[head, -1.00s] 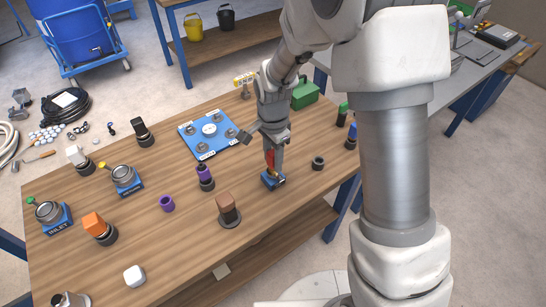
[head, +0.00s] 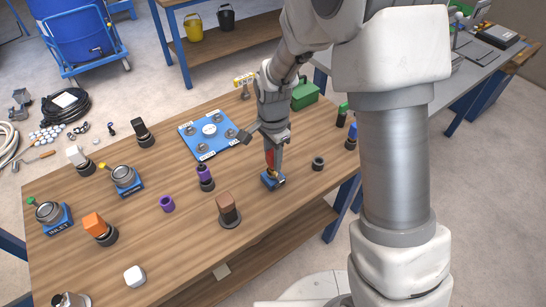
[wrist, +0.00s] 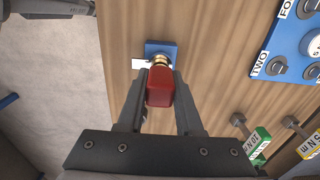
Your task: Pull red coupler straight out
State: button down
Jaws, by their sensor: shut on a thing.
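The red coupler (wrist: 160,88) is between the two fingers of my gripper (wrist: 160,95) in the wrist view, and the fingers are shut on it. A brass fitting (wrist: 159,61) shows at its far end, over a blue base block (wrist: 161,49) with a white label. In the head view the coupler (head: 270,160) stands upright under my gripper (head: 273,158), above the blue base block (head: 273,181) on the wooden table. My fingers partly hide the coupler there. I cannot tell whether the coupler and the brass fitting are still joined.
A blue plate with labelled sockets (head: 208,135) lies left of my gripper. A purple-topped part (head: 205,176), a brown block on a round base (head: 228,208) and a dark ring (head: 318,163) stand nearby. A green box (head: 305,94) is behind. The table's front right edge is close.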

jog(key=shift+r+p, duration=2)
jog(key=shift+r, duration=0.95)
jog(key=shift+r, duration=0.1)
jog(key=shift+r+p, duration=1.4)
jog(key=shift+r, duration=0.5)
